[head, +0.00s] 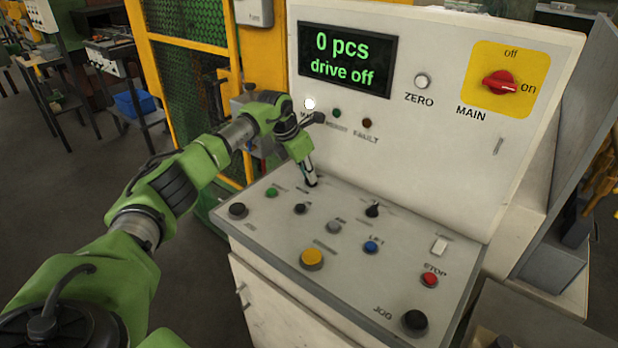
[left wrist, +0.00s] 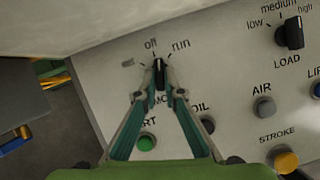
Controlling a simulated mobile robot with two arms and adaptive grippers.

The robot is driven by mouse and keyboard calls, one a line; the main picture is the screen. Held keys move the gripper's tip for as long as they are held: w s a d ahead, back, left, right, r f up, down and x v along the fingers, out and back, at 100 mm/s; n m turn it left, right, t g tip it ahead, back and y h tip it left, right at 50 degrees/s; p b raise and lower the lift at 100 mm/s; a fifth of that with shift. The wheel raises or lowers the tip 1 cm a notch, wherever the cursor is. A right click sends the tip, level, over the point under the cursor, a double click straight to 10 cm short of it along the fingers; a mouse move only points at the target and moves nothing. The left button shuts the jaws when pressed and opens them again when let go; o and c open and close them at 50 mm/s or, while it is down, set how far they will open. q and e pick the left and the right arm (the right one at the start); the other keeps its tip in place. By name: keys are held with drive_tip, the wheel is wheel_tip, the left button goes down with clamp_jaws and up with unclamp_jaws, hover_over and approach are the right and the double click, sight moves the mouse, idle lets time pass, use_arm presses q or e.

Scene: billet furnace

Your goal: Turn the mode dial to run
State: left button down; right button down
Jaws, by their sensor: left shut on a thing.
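The mode dial (left wrist: 159,72) is a small black knob on the sloping grey control desk. In the left wrist view, "off" stands above it, "run" at its upper right, and an unreadable label at its left. Its pointer faces roughly up, near "off"; the exact angle is hard to tell. My left gripper (left wrist: 159,82) is shut on the knob, one fingertip on each side. In the head view my left gripper (head: 310,181) reaches down to the desk's back left and mostly hides the dial. My right gripper is not in view.
The display (head: 345,58) reads "0 pcs, drive off". The red main switch (head: 500,83) is on the upright panel. Close by are the green button (head: 271,192), load dial (head: 373,210), yellow stroke button (head: 312,258) and red stop button (head: 429,280). A yellow fence stands left.

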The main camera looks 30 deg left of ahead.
use_arm(q)
drive_tip(key=m+h+b, duration=0.1)
drive_tip(key=m, duration=0.1)
drive_tip(key=m+g+h+b, duration=0.1)
drive_tip(key=m+b, duration=0.1)
drive_tip(key=m, duration=0.1)
drive_tip(key=shift+w+a+m, duration=0.2)
drive_tip(key=shift+m, duration=0.1)
drive_tip(key=shift+m+b, duration=0.3)
drive_tip(key=shift+m, duration=0.1)
idle(0.4)
drive_tip(key=c, duration=2.1)
unclamp_jaws()
drive_tip(key=shift+c, duration=0.2)
drive_tip(key=shift+r, duration=0.1)
drive_tip(key=v, duration=1.2)
drive_tip(key=shift+w, duration=0.15)
